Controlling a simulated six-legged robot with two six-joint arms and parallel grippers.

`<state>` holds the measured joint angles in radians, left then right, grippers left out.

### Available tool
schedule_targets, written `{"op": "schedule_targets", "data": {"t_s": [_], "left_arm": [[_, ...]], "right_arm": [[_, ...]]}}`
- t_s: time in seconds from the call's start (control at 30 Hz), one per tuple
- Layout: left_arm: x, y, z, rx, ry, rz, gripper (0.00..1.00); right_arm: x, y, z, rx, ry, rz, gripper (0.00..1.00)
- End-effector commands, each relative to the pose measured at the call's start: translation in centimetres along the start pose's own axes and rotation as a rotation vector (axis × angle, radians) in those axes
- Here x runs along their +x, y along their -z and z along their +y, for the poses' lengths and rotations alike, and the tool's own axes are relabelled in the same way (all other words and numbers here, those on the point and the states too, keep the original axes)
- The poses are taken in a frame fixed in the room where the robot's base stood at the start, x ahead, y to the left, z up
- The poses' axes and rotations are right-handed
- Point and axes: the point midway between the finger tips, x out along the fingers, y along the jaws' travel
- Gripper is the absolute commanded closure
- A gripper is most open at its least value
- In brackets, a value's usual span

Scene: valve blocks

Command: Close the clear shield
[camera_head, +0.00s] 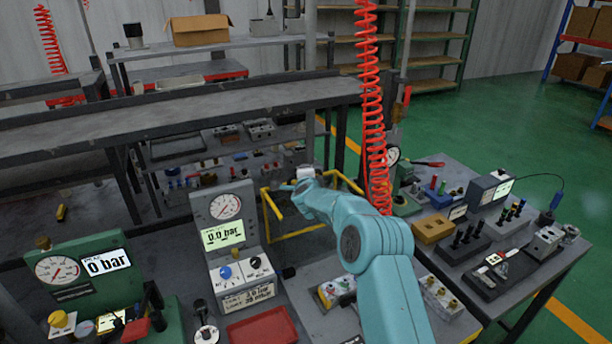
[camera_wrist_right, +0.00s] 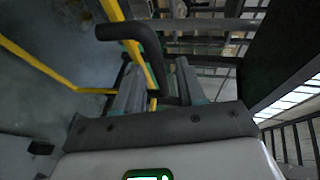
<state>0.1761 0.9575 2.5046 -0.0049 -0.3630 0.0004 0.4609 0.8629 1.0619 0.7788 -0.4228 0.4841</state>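The clear shield shows in the head view as a yellow frame (camera_head: 273,206) around a see-through panel, standing at the back of the bench beside the grey gauge block. My right arm reaches forward to it, and my right gripper (camera_head: 303,178) is small at the frame's upper edge. In the right wrist view, the yellow frame (camera_wrist_right: 48,70) runs on the left, and a black bent handle (camera_wrist_right: 128,32) is close by. The fingers of my right gripper (camera_wrist_right: 158,78) stand apart, with part of the handle between or just beyond them. I cannot tell whether they touch it. My left gripper is out of view.
A grey gauge block (camera_head: 225,215) with knobs stands left of the shield, and a green gauge block (camera_head: 85,270) farther left. A red tray (camera_head: 262,328) lies in front. A red coiled hose (camera_head: 371,110) hangs near my right arm. A cluttered bench (camera_head: 540,270) is at the right.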

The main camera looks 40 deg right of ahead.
Motion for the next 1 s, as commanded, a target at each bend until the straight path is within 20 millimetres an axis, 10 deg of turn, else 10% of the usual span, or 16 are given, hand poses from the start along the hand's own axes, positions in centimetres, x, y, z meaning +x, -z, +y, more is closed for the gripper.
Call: {"op": "schedule_targets", "data": {"t_s": [0.13,1.0], "left_arm": [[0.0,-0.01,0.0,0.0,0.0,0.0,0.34],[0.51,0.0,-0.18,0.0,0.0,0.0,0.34]], "right_arm": [[-0.01,0.01,-0.01,0.0,0.0,0.0,1.0],[-0.23,-0.07,-0.11,0.0,0.0,-0.001,1.0]]}}
